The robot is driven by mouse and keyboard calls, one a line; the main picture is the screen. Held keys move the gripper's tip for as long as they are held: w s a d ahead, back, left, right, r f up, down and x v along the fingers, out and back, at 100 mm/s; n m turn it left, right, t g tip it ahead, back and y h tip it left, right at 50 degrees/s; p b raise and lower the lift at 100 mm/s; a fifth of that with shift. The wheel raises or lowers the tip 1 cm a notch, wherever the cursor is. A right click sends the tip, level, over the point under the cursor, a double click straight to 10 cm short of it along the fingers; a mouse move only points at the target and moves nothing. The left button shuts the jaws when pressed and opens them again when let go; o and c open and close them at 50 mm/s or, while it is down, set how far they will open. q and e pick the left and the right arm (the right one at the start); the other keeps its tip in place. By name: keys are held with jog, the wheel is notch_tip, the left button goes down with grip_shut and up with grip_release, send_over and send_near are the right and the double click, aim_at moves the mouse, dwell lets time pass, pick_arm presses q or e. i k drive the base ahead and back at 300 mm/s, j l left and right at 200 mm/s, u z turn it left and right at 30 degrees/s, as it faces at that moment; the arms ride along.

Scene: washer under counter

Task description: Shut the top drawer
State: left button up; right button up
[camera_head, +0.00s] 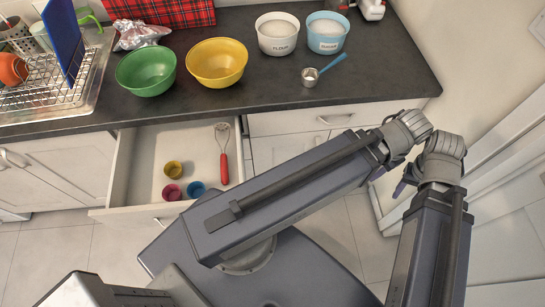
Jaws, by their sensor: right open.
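The top drawer (122,170) under the counter is pulled out. A yellow cup (173,169), a magenta cup (172,192), a blue cup (196,189) and a red-handled whisk (223,160) lie in it. My right arm crosses the middle and covers part of the drawer's front right corner. My right gripper (403,183) is mostly hidden behind the arm's joints; only a small dark part shows, right of the drawer and apart from it. It is open. My left gripper is not in view.
A closed drawer (285,123) is to the right. The dark counter (270,100) holds a green bowl (146,72), a yellow bowl (216,63), two canisters, a measuring scoop (311,76) and a dish rack (50,85). A white door (505,200) stands at right. The floor at lower left is clear.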

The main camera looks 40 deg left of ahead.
aim_at(138, 181)
jog(key=u, duration=3.1)
jog(key=k+j+z, duration=0.15)
jog(key=k+j, duration=0.2)
jog(key=k+j+z, duration=0.15)
jog(key=k+j, duration=0.15)
jog(key=k, duration=0.25)
